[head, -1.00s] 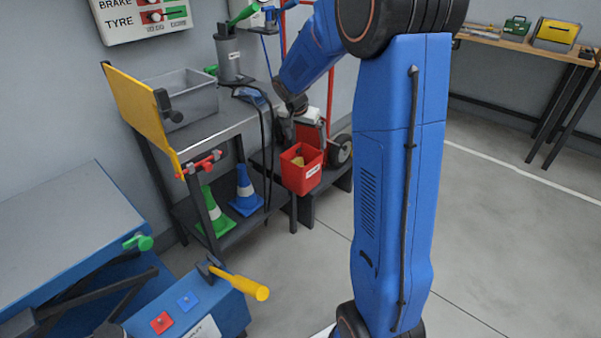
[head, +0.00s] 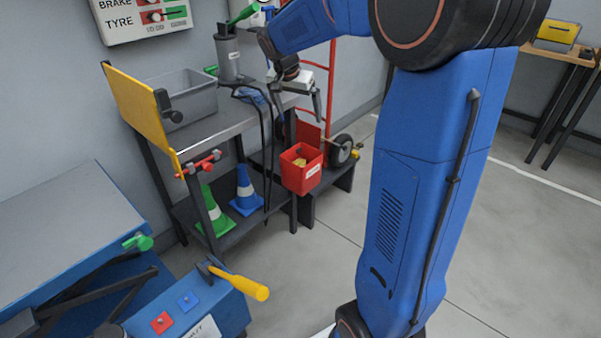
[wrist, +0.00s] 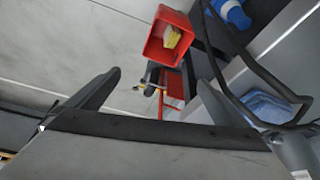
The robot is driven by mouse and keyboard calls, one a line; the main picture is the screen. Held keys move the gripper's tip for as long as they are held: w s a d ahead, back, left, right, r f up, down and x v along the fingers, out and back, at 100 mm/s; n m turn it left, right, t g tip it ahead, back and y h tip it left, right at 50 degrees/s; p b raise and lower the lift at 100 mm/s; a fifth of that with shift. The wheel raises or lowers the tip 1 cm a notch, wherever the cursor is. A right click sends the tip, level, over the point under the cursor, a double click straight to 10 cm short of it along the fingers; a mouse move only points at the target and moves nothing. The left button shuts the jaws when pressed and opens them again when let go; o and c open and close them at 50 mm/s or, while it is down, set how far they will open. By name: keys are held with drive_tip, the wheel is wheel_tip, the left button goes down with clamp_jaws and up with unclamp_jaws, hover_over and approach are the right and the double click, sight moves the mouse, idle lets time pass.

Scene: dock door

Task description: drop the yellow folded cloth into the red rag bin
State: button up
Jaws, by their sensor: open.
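The red rag bin (head: 302,178) hangs at the right end of the workbench, above a low dark stand. A yellow folded cloth (head: 299,162) lies inside it. The wrist view shows the open red bin (wrist: 158,50) with the yellow cloth (wrist: 172,37) within its walls. My gripper (head: 304,96) is above the bin, apart from it. In the wrist view my gripper (wrist: 160,76) has its two dark fingers spread wide with nothing between them.
A blue cloth (head: 248,96) lies on the bench top, beside a grey tray (head: 186,104) and hanging black cables. A red hand truck (head: 332,100) stands behind the bin. Cones stand on the lower shelf. The floor to the right is clear.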

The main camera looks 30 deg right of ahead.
drive_tip(key=shift+v, duration=1.55)
drive_tip(key=s+a+f+n+y, duration=0.1)
drive_tip(key=s+a+f+n, duration=0.1)
drive_tip(key=s, duration=0.9)
drive_tip(key=s+a+f+n+t+y, duration=0.1)
drive_tip(key=s+a+n, duration=0.4)
drive_tip(key=s, duration=0.7)
drive_tip(key=s+a+f+n+t+y, duration=0.1)
drive_tip(key=s+a+f+n, duration=0.3)
drive_tip(key=s, duration=0.8)
drive_tip(key=shift+s+a+y, duration=0.2)
drive_tip(key=shift+a+y, duration=0.2)
drive_tip(key=shift+a, duration=0.15)
